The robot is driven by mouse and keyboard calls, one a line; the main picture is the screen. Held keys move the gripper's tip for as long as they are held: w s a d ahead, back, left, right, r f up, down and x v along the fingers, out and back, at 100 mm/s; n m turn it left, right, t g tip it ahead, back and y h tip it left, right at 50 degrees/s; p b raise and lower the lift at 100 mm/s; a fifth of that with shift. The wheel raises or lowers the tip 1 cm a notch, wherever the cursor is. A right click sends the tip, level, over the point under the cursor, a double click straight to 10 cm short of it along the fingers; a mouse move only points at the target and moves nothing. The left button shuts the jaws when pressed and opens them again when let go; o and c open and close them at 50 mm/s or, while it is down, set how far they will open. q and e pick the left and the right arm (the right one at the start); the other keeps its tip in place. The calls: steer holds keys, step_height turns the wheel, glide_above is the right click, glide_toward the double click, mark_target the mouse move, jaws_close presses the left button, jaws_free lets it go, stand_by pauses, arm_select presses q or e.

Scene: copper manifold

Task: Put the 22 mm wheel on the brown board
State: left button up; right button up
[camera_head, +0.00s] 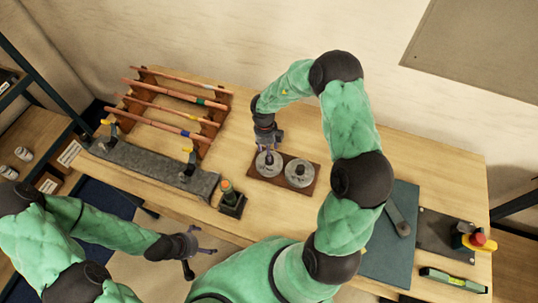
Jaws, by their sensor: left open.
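A brown board (284,186) lies on the table at the centre of the head view. Two round grey wheels sit on it, a left wheel (263,168) and a right wheel (300,180) with a dark hub. Their size markings are too small to read, so I cannot tell which is the 22 mm one. My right gripper (268,155) points down at the left wheel, with its fingertips at the wheel's middle. Whether it grips the wheel cannot be seen. My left gripper (205,250) is open and empty, in front of the table's near edge.
A wooden rack (207,132) with several copper rods stands at the back left. Before it lies a long grey bar (150,166) with yellow-handled clamps. A small dark stand (232,204) is left of the board. A blue-green mat (392,258), red button (477,240) and green level (454,281) lie right.

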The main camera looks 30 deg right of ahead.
step_height(320, 180, up, 6)
steer(key=shift+w, duration=0.35)
